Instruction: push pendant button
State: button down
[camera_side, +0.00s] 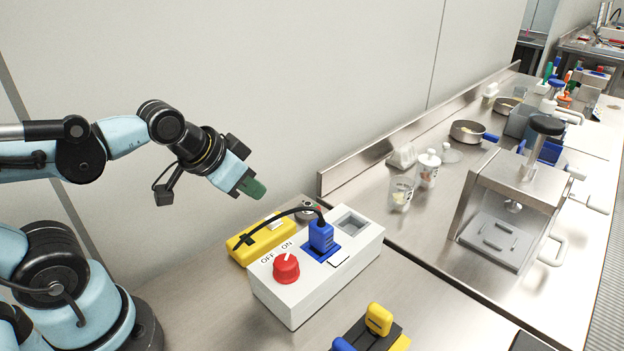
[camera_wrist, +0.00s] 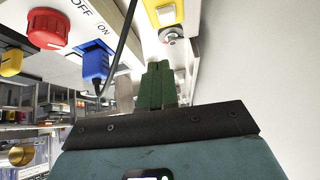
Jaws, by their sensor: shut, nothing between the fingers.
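The yellow pendant (camera_side: 245,251) lies on the steel table behind the white control box. Its pale button (camera_side: 274,222) faces up near its right end, and a black cable passes over it. In the wrist view part of the yellow pendant (camera_wrist: 152,9) shows at the top edge with a pale button (camera_wrist: 167,14). My gripper (camera_side: 254,189) is shut and empty, its green fingers together. It hangs in the air above the pendant, clearly apart from it. The fingers (camera_wrist: 159,70) also show in the wrist view, below the pendant in the picture.
The white control box (camera_side: 292,300) carries a red knob (camera_side: 286,268), a blue plug (camera_side: 321,236) and a square recess. A small round grey part (camera_side: 308,210) sits behind it. Yellow and blue pieces (camera_side: 378,320) stand in front. A steel press (camera_side: 515,215) stands right.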

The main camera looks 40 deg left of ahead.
aim_at(270, 221)
jog(key=w+m, duration=0.1)
jog(key=m, duration=0.1)
jog(key=w+a+r+m+t, duration=0.1)
jog(key=w+m, duration=0.1)
jog(key=w+a+m, duration=0.1)
jog(key=m, duration=0.1)
jog(key=shift+w+r+m+t+y, duration=0.15)
jog(key=shift+w+m+t+y, duration=0.1)
jog(key=shift+m+t+y, duration=0.15)
jog(key=shift+f, duration=4.4)
jog(key=shift+f, duration=0.15)
jog(key=shift+f, duration=0.3)
jog(key=shift+r, duration=0.1)
jog(key=shift+r, duration=0.35)
